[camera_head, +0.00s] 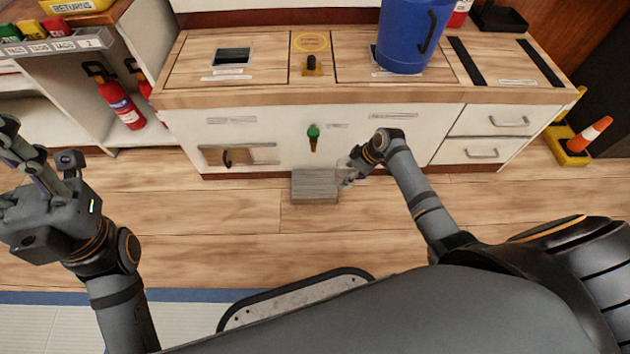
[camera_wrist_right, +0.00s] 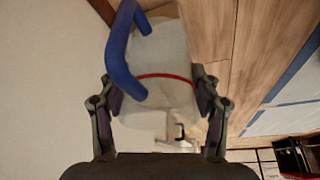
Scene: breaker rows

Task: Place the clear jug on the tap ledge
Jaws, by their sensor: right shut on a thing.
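The clear jug (camera_wrist_right: 162,98), with a blue handle and a red line around its body, sits between the two fingers of my right gripper (camera_wrist_right: 156,88) in the right wrist view. My right gripper is shut on it. In the head view, my right gripper (camera_head: 353,170) is just right of the tap ledge (camera_head: 315,186), a small grey slatted shelf low on the cabinet front. The jug is mostly hidden there. The green-topped tap (camera_head: 313,136) is above the ledge. My left gripper (camera_head: 22,165) is at the left edge, far from the jug; its finger opening is unclear.
The wooden counter (camera_head: 270,96) stands behind the ledge, with a blue bucket (camera_head: 410,38) on top. Red fire extinguishers (camera_head: 122,104) are at the left. The floor before the cabinet is clear.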

